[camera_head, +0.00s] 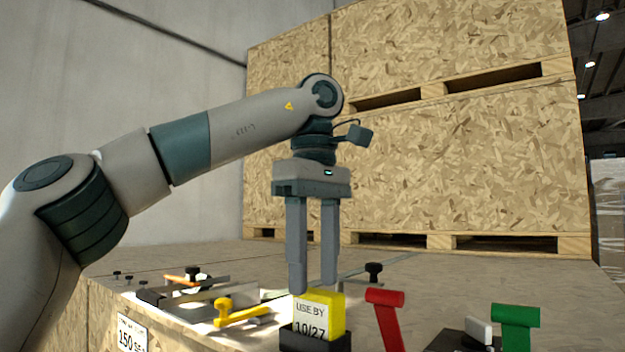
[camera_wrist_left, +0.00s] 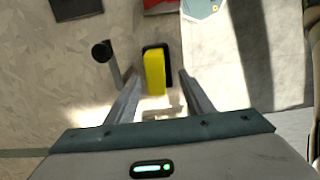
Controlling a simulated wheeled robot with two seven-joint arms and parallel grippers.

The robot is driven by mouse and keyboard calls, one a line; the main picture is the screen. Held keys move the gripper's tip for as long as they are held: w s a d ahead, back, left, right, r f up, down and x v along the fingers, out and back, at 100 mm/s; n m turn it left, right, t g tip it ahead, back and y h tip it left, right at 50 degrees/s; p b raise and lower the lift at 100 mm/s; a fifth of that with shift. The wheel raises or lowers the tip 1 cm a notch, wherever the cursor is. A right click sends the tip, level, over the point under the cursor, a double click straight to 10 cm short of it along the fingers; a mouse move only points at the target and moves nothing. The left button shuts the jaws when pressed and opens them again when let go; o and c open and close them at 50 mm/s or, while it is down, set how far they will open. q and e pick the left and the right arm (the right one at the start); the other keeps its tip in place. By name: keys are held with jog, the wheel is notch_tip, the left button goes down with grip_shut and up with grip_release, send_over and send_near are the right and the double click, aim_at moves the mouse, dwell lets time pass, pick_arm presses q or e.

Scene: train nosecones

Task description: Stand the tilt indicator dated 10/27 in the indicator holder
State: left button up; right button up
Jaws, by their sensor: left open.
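The yellow tilt indicator (camera_head: 334,312), with a white label reading USE BY 10/27, stands upright in a black holder (camera_head: 313,341) in the head view. In the left wrist view the yellow indicator (camera_wrist_left: 154,72) sits in the dark holder (camera_wrist_left: 168,62), between the gripper's fingers in that view. My left gripper (camera_head: 313,287) is open and points straight down, its fingertips at about the indicator's top edge. Whether the fingers touch it cannot be told. The label's lower part is partly hidden by the holder wall. My right gripper is not in view.
A red piece (camera_head: 385,318) and a green piece (camera_head: 517,318) stand to the right. A yellow tool (camera_head: 238,313) and other loose items lie to the left. A black knob (camera_head: 373,269) stands behind. Large chipboard crates (camera_head: 430,170) rise at the back.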

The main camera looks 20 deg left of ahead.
pick_arm(q)
notch_tip(320, 180, up, 12)
jog(key=p, duration=0.2)
jog(key=shift+f+p, duration=0.15)
jog(key=shift+p, duration=0.25)
jog(key=shift+a, duration=0.1)
jog(key=shift+w, duration=0.1)
jog(key=shift+f, duration=0.1)
dwell(0.8)
